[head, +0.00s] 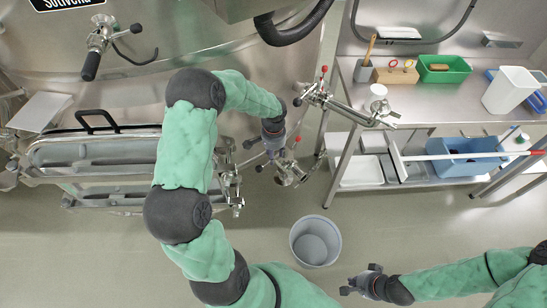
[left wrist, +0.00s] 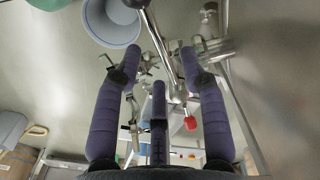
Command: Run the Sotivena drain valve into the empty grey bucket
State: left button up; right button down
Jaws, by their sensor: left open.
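The steel vat (head: 120,60) bears a black "Sotivena" sign (head: 68,4). A steel valve with a red-tipped lever (head: 290,172) sits low beside my left gripper (head: 266,158). In the left wrist view, the red-tipped lever (left wrist: 188,121) passes between my open fingers (left wrist: 155,65); I cannot tell whether they touch it. The grey bucket (head: 315,241) stands empty on the floor, below the valve in the picture; it also shows in the left wrist view (left wrist: 110,22). My right gripper (head: 358,281) is beside the bucket, apart from it, and looks open and empty.
Another red-tipped valve (head: 318,95) with a pipe to the right is above. A steel table (head: 430,112) holds a green tray (head: 445,68) and a white container (head: 508,90). A blue bin (head: 465,157) sits on its lower shelf.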

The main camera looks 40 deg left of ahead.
pick_arm(q)
jog(key=shift+f, duration=0.75)
jog(key=shift+c, duration=0.3)
grip_shut()
jog(key=shift+w+d, duration=0.1)
